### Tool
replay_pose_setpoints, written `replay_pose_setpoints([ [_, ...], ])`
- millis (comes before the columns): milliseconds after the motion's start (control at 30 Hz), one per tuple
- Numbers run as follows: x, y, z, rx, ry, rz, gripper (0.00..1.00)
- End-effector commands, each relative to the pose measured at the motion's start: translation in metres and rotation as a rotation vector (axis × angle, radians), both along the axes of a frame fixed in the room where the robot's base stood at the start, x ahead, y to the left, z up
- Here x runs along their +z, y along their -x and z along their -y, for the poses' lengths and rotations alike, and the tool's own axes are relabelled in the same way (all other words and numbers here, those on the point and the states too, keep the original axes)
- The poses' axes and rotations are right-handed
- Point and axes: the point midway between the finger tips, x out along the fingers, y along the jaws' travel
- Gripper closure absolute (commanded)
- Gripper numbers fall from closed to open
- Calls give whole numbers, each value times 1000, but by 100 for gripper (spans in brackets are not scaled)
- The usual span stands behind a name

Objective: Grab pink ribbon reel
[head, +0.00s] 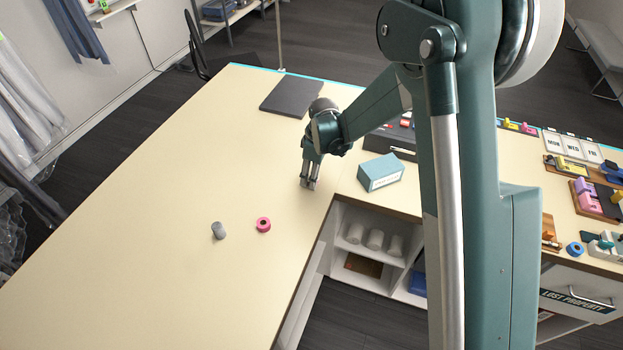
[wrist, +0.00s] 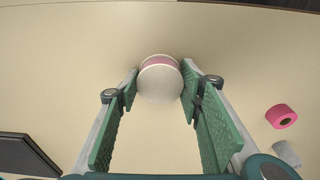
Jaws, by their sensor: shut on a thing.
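A reel with pale round ends and a pink band of ribbon (wrist: 160,88) sits between my fingertips in the wrist view. My gripper (head: 310,185) is low over the cream table near its inner corner, and in the wrist view its green-padded fingers (wrist: 158,92) are shut on the pink ribbon reel from both sides. In the head view my fingers hide most or all of the reel. I cannot tell whether the reel touches the table.
A pink ring-shaped roll (head: 263,224) and a grey cylinder (head: 219,230) stand apart on the cream table (head: 130,240). A dark flat pad (head: 291,95) lies at the back. A blue-grey box (head: 381,172) stands to the right of my gripper. The table's left side is clear.

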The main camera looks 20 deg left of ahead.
Motion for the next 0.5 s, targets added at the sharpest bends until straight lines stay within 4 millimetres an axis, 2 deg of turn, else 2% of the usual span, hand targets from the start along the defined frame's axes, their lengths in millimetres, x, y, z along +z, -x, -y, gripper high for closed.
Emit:
replay_pose_setpoints([
  [267,3,0,0,0,0,0,75],
  [500,19,0,0,0,0,0,75],
])
